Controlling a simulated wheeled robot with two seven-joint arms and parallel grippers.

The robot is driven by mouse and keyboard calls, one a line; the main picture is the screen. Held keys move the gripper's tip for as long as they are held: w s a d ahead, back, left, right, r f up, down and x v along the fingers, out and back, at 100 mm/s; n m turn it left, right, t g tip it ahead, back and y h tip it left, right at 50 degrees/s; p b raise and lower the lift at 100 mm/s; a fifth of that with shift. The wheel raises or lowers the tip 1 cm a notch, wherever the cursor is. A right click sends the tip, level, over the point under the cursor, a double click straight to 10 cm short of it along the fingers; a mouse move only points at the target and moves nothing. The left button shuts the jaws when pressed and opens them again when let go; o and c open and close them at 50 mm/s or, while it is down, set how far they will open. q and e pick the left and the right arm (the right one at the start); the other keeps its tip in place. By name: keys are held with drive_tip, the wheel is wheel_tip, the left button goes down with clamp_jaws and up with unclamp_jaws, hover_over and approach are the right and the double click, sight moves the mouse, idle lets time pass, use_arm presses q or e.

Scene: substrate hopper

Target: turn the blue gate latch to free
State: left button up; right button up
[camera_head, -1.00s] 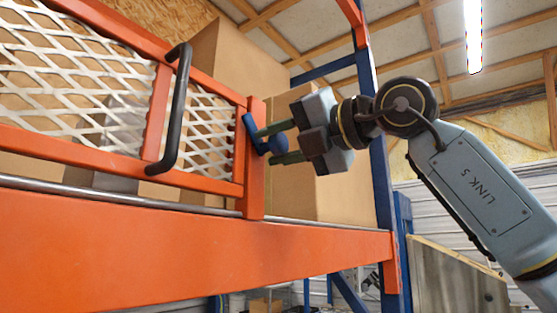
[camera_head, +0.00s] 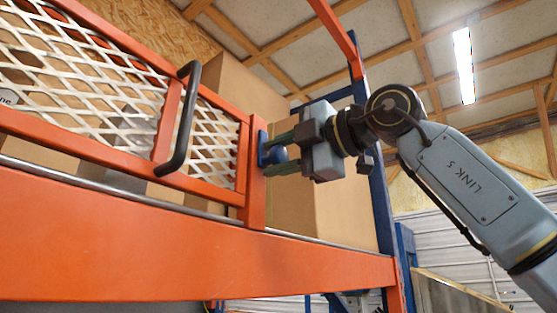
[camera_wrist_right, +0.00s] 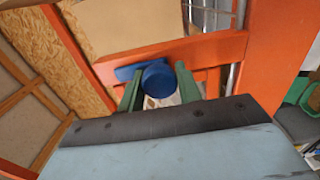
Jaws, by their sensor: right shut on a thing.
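The blue gate latch (camera_head: 263,146) sits on the orange post at the right end of the mesh gate (camera_head: 172,125). Its flat bar stands close to upright along the post, with a round knob at its side. My right gripper (camera_head: 274,156) is shut on the latch knob, with one green finger above it and one below. In the right wrist view the round blue knob (camera_wrist_right: 158,78) sits between the two green fingers, and the bar runs left from it over the orange frame. My left gripper is not in view.
A black handle (camera_head: 183,118) stands out from the gate. A wide orange beam (camera_head: 190,245) runs below it. Cardboard boxes (camera_head: 325,185) stand behind the gate and post. A blue upright (camera_head: 378,190) rises behind my right wrist.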

idle(0.3)
drive_tip(key=o, duration=0.9)
drive_tip(key=shift+o, duration=0.2)
drive_tip(key=shift+d, duration=0.1)
drive_tip(key=b+v, duration=0.3)
drive_tip(key=v, duration=1)
drive_tip(key=shift+d, duration=0.1)
